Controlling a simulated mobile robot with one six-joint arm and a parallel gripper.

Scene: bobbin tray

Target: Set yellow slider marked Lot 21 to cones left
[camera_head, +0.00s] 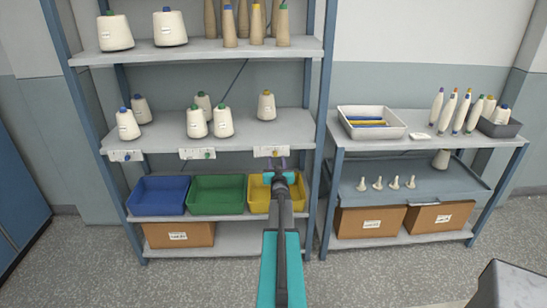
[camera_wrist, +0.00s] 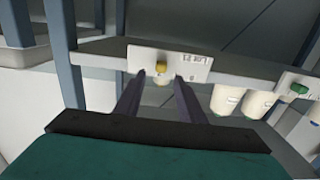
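The yellow slider (camera_head: 275,154) sits on a white label plate (camera_head: 259,152) at the right of the middle shelf's front edge. In the wrist view, which looks upside down, the slider (camera_wrist: 161,66) is a little left of the middle of its plate (camera_wrist: 143,57); blurred printing there looks like Lot 21. My gripper (camera_head: 279,163) is in front of and just below the plate. In the wrist view my gripper (camera_wrist: 159,77) is open, its two dark fingers on either side of the slider. I cannot tell whether they touch it.
Left of it are plates with a green slider (camera_head: 208,155) and a blue slider (camera_head: 126,157). White cones (camera_head: 266,106) stand on the shelf above. Blue, green and yellow bins (camera_head: 217,195) stand below. A shelf upright (camera_head: 324,130) is close to the right.

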